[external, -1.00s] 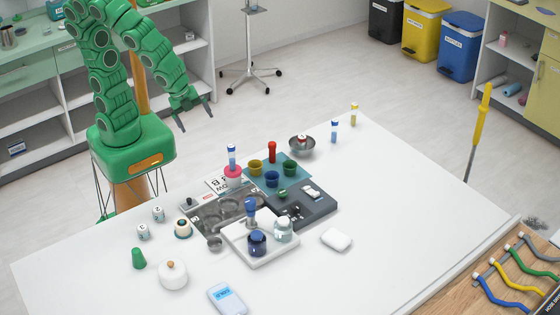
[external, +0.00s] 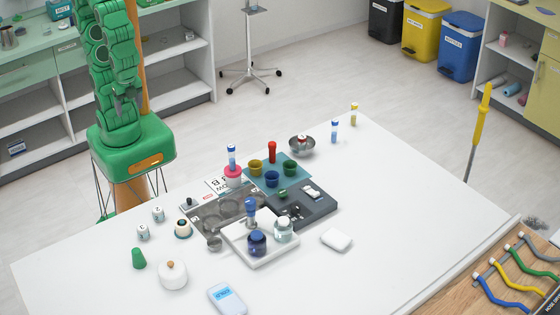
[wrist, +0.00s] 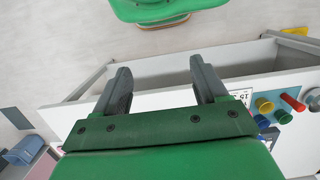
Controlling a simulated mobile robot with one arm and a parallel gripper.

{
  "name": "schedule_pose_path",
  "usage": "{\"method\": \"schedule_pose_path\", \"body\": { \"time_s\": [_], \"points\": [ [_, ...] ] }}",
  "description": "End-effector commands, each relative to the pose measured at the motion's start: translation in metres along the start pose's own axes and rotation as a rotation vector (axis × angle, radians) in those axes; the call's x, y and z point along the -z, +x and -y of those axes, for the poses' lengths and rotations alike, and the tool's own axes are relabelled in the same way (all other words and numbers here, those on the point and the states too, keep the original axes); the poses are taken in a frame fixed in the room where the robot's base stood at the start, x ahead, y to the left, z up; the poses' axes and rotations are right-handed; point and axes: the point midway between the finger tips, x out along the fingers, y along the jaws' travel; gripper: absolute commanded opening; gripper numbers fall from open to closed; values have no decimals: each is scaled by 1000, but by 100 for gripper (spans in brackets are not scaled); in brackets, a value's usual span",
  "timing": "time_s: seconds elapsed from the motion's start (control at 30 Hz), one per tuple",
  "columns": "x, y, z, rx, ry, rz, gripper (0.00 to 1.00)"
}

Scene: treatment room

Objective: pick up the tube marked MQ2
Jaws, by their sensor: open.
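Several tubes stand on the white table, and I cannot read MQ2 on any of them. A blue-capped tube (external: 232,156) stands in a pink holder. A red tube (external: 272,152) stands by the coloured cups; it also shows in the wrist view (wrist: 293,102). A small blue-capped tube (external: 335,131) and a yellow-capped tube (external: 354,114) stand at the far right. A blue-topped tube (external: 251,208) is upright in the white tray. My gripper (wrist: 160,72) is open and empty, away from the table, close to my own arm and base.
Coloured cups (external: 271,179) sit on a teal mat, beside a dark grey tray (external: 318,210) and a steel bowl (external: 302,146). The table's right part is clear.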

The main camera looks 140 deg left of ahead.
Motion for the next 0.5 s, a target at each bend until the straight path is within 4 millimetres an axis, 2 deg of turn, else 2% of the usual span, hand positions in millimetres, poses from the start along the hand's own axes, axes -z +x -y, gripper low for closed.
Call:
{"method": "schedule_pose_path", "body": {
  "time_s": [0.03, 0.1, 0.37, 0.5],
  "points": [
    [0, 0, 0, 0, 0, 0, 64],
    [0, 0, 0, 0, 0, 0, 55],
    [1, 0, 0, 0, -1, -1, 55],
    [15, -1, 5, 2, -19, -20, 55]
  ]
}}
